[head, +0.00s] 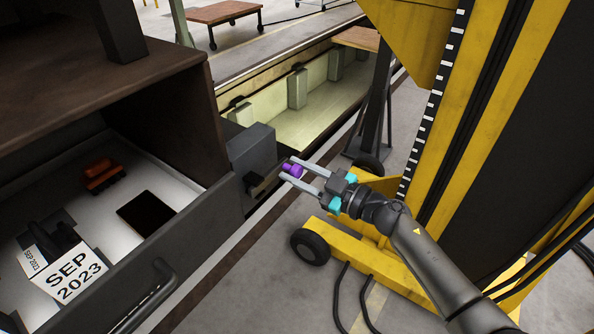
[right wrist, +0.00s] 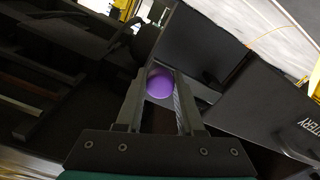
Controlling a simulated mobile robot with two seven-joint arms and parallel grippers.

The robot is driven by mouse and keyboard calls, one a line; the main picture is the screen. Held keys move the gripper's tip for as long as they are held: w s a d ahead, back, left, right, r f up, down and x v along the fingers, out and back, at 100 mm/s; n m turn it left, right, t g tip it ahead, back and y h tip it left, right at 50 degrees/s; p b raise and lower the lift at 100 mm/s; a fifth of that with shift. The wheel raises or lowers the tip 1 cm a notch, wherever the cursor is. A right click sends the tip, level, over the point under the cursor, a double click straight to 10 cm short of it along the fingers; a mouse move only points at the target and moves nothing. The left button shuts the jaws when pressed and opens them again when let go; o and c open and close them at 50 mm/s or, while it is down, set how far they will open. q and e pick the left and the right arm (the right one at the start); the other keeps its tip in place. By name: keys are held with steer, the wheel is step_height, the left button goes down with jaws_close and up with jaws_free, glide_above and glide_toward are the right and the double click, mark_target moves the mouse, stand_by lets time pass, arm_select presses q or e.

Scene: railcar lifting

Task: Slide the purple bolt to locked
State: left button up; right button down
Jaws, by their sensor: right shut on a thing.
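The purple bolt (head: 292,169) shows as a purple knob at the side of a grey box (head: 252,147) in the head view. My right gripper (head: 291,177) has its two fingers on either side of the purple knob and is shut on it. In the right wrist view the round purple knob (right wrist: 160,84) sits between the fingertips of the right gripper (right wrist: 161,88). The bolt's shaft is mostly hidden, so I cannot tell how far it is slid. My left gripper is not in view.
A yellow lifting column (head: 450,120) with a wheeled base stands right of the gripper. A long pit (head: 330,95) lies behind.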

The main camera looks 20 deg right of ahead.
mark_target(270, 180)
stand_by(0.9)
steer(key=s+a+p, duration=0.2)
steer(key=a+p, duration=0.1)
steer(key=shift+s+a, duration=0.2)
steer(key=shift+s, duration=0.2)
steer(key=shift+s+a, duration=0.1)
steer(key=shift+a, duration=0.1)
steer(key=shift+f, duration=0.1)
steer(key=c, duration=0.5)
jaws_free()
steer(key=shift+s+a, duration=0.1)
steer(key=shift+c, duration=0.2)
